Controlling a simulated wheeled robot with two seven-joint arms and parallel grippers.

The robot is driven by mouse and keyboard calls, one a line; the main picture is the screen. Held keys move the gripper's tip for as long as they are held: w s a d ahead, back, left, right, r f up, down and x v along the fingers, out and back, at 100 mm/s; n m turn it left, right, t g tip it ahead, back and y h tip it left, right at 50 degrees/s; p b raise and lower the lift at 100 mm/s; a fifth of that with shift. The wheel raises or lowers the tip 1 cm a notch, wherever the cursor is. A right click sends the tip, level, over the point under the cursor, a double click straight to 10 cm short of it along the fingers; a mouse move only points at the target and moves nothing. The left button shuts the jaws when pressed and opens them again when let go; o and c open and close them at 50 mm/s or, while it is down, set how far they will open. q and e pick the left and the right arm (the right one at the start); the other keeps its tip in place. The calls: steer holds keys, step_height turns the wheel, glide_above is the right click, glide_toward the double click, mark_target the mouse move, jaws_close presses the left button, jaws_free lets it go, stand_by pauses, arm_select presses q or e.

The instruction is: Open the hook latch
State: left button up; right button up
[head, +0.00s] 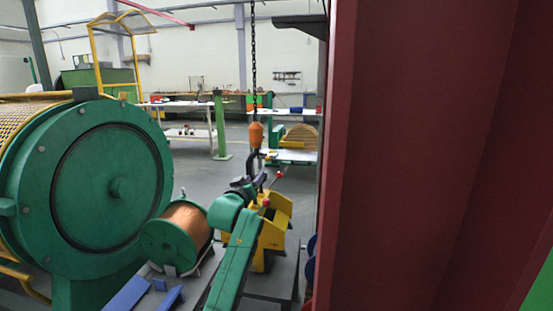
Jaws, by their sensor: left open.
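A dark crane hook (252,163) hangs below an orange hook block (256,135) on a black chain (253,60), near the middle of the head view. Its latch is too small to make out clearly. My left gripper (260,181) is dark and sits close to the lower part of the hook. It is open, and I see nothing held in it. Whether its fingers touch the hook or the latch I cannot tell. My right gripper is not in view.
A red column (420,150) fills the right side. A large green drum machine (105,190) stands at the left. A copper wire spool (186,230) and a yellow machine part (275,225) are near my left arm. Grey floor (205,175) lies open behind.

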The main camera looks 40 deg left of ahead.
mark_target(267, 160)
arm_select(q)
steer(key=w+a+m, duration=0.1)
steer(key=w, duration=0.3)
steer(key=w+a+r, duration=0.1)
steer(key=w+a, duration=0.1)
steer(key=w, duration=0.1)
steer(key=w+a+m, duration=0.1)
steer(key=w+a, duration=0.1)
steer(key=w, duration=0.2)
steer(key=shift+w+a+r+m+y, duration=0.2)
steer(key=shift+w+m+y, duration=0.1)
steer(key=shift+y, duration=0.1)
